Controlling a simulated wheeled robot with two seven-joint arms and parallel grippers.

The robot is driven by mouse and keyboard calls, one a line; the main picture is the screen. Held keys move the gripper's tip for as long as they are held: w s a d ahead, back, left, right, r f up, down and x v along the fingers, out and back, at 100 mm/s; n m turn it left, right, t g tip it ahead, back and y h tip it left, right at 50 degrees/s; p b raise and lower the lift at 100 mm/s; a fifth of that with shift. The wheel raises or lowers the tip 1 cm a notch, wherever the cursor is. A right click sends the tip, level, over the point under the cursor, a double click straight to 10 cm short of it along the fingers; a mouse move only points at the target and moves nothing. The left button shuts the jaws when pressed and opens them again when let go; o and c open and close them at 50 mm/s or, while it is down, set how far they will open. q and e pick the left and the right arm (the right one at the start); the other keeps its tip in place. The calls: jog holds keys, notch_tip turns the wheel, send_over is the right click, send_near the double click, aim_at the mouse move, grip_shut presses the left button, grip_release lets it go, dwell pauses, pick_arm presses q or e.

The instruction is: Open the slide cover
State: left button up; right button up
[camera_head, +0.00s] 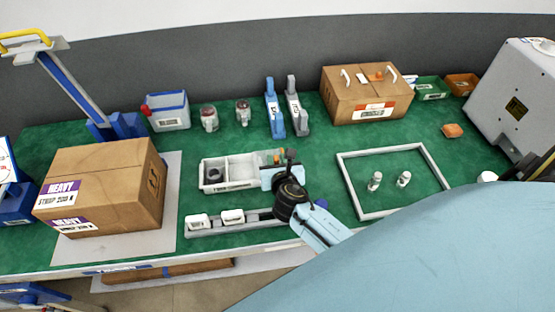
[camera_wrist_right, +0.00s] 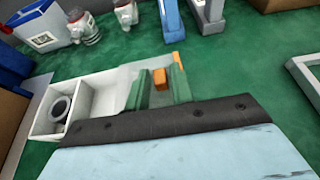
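A white compartment box (camera_head: 226,186) stands on the green table in the middle. Its left compartment holds a dark ring-shaped part (camera_head: 213,173), and its middle one looks pale and empty. Green and orange pieces (camera_head: 271,157) show at its right end. In the right wrist view the box (camera_wrist_right: 45,125) also shows, with an orange block (camera_wrist_right: 159,78) between green parts. I cannot single out the slide cover. My right gripper (camera_head: 272,178) is over the box's right end and hides part of it. Its fingers are not clear. My left gripper is not in view.
A grey rail (camera_head: 260,226) with white blocks lies in front of the box. A large carton (camera_head: 110,180) stands left, another carton (camera_head: 365,95) at the back. A grey square frame (camera_head: 395,149) with two white fittings lies right. Blue and grey stands (camera_head: 273,110) are behind the box.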

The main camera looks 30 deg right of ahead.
jog(key=shift+o, duration=1)
jog(key=p+v, duration=0.1)
jog(key=v, duration=1.2)
jog(key=shift+s+p, duration=0.15)
jog(key=shift+p, duration=0.2)
jog(key=shift+a+r, duration=0.1)
jog(key=shift+a, duration=0.05)
